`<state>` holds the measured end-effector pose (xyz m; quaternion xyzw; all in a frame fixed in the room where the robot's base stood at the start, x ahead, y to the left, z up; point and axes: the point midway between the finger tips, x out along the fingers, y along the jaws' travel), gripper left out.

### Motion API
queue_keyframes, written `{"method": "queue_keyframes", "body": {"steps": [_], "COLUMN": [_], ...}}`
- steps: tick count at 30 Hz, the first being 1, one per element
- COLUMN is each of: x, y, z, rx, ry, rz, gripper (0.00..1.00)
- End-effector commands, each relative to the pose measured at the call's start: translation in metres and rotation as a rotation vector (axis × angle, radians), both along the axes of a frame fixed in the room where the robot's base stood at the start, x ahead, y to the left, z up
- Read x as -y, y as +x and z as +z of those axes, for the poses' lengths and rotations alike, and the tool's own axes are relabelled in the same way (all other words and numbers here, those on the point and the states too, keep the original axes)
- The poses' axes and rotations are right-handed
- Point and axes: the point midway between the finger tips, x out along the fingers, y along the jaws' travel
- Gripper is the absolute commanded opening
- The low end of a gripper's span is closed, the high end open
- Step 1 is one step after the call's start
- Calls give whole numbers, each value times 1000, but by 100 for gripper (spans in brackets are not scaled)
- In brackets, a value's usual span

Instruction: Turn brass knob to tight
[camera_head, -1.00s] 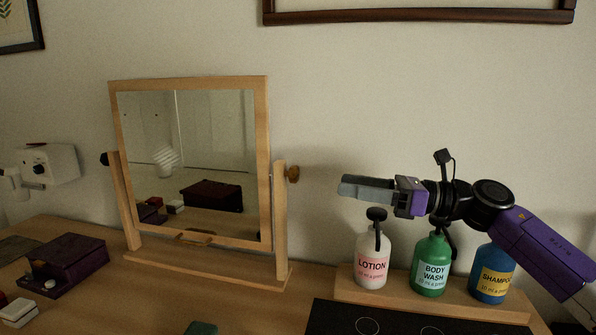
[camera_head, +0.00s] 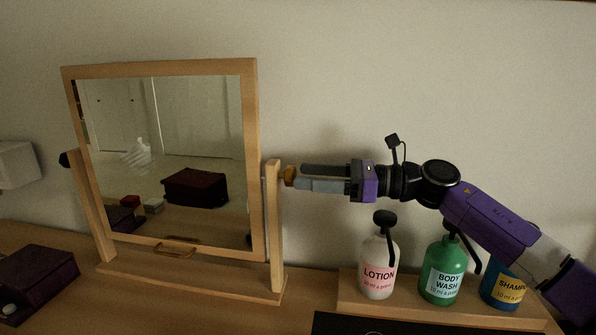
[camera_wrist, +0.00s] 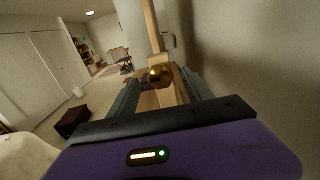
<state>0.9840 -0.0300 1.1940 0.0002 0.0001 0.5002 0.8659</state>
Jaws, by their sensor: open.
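The brass knob (camera_head: 290,176) sits on the outer side of the right post of the wooden mirror stand (camera_head: 274,225). The tilting mirror (camera_head: 165,160) hangs between the two posts in a wooden frame. My gripper (camera_head: 299,178) reaches in from the right, its fingertips at the knob. In the wrist view the round brass knob (camera_wrist: 160,76) shows between the two open fingers, near their tips, with the wooden post behind it. I cannot tell whether either finger touches it. A dark knob (camera_head: 66,159) is on the left post.
Lotion (camera_head: 378,268), body wash (camera_head: 441,270) and shampoo (camera_head: 503,284) pump bottles stand on a wooden riser (camera_head: 400,312) below my arm. A dark purple box (camera_head: 38,280) lies at the left. The wall is close behind.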

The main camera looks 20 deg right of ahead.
Motion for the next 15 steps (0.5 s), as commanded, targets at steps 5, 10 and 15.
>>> {"method": "queue_keyframes", "body": {"steps": [5, 10, 15], "x": [-18, -23, -23], "y": [10, 13, 14], "z": [1, 0, 0], "rx": [0, 0, 0], "ry": [0, 0, 0], "rz": [1, -1, -1], "gripper": [59, 59, 59]}}
